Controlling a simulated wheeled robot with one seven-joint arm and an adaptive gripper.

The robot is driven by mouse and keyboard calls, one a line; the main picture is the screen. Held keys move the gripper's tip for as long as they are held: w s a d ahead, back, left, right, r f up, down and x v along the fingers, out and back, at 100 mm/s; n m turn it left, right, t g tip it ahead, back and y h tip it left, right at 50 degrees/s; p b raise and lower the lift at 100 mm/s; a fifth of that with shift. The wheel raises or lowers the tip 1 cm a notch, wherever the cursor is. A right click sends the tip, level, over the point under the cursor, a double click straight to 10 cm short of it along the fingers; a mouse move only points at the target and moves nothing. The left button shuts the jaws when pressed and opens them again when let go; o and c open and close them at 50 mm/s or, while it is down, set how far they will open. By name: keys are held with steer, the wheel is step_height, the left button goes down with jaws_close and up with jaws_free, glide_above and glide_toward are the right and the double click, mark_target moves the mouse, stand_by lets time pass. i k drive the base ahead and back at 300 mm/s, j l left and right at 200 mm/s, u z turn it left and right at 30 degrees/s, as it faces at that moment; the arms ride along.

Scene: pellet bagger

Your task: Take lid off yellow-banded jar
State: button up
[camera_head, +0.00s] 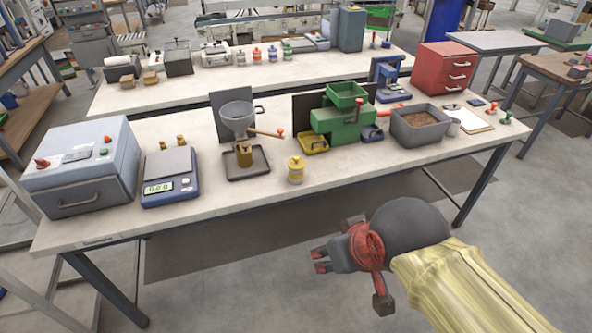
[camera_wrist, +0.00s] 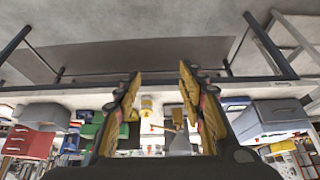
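The yellow-banded jar (camera_head: 296,172) stands upright near the front edge of the front workbench, right of a dark square tray. It has a yellowish lid on top. In the wrist view, which is upside down, the jar (camera_wrist: 147,105) shows small between my fingers. My gripper (camera_head: 319,260) is in front of the bench over the floor, apart from the jar. In the wrist view its two fingers (camera_wrist: 160,75) are spread wide with nothing between them.
Left of the jar are a funnel stand (camera_head: 238,115) with a handle and a blue scale (camera_head: 170,185). Behind and right are a green machine (camera_head: 342,122) and a grey pellet bin (camera_head: 420,128). Several banded jars (camera_head: 257,56) stand on the rear bench. The bench front near the jar is clear.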

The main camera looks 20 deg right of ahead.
mark_target(295, 164)
steer(key=i+l, duration=1.15)
steer(key=i+j+u, duration=0.05)
steer(key=j, duration=0.05)
